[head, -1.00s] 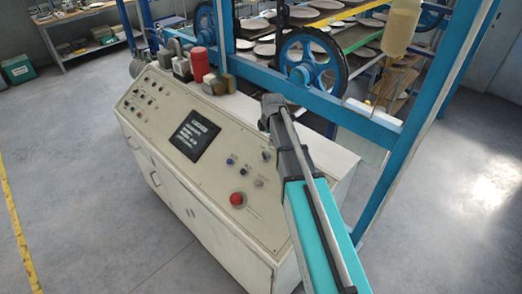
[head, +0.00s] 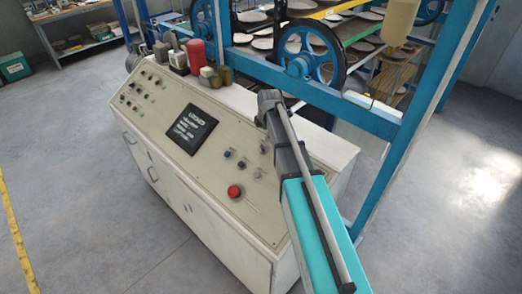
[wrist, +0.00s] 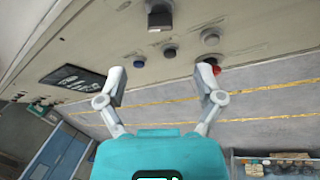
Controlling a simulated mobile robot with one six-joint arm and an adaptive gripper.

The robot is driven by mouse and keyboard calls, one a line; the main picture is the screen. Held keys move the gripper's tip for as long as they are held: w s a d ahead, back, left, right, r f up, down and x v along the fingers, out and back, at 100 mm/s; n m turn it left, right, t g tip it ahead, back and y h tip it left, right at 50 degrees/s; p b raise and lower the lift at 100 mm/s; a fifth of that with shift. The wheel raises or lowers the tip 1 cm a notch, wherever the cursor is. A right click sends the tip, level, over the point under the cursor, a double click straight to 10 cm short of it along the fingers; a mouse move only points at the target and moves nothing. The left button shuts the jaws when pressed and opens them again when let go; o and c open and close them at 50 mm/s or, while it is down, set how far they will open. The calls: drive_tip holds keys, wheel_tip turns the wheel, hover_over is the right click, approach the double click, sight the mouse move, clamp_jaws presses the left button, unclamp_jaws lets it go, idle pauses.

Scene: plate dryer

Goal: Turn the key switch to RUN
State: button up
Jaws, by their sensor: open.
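A dark block-like switch with a pale lower edge, which looks like the key switch (wrist: 160,16), is at the top of the wrist view. In the head view it is a small dark knob (head: 264,148) close beside my arm. Its position marks cannot be read. My gripper (wrist: 160,76) is open and empty, its two fingers spread below the switch in the picture and apart from it. In the head view my arm reaches over the right end of the cream control panel (head: 150,110); the fingers cannot be made out there.
A blue button (wrist: 138,61), a dark knob (wrist: 169,51) and a grey knob (wrist: 210,37) stand in a row near the switch. A red mushroom button (head: 234,191) is close by. A screen (head: 188,128) is to the left. A blue frame (head: 340,110) stands behind the panel.

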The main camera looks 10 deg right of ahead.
sight(262, 146)
drive_tip(key=shift+b+x, duration=4.85)
drive_tip(key=shift+x, duration=0.45)
drive_tip(key=c, duration=1.1)
drive_tip(key=shift+c, duration=0.2)
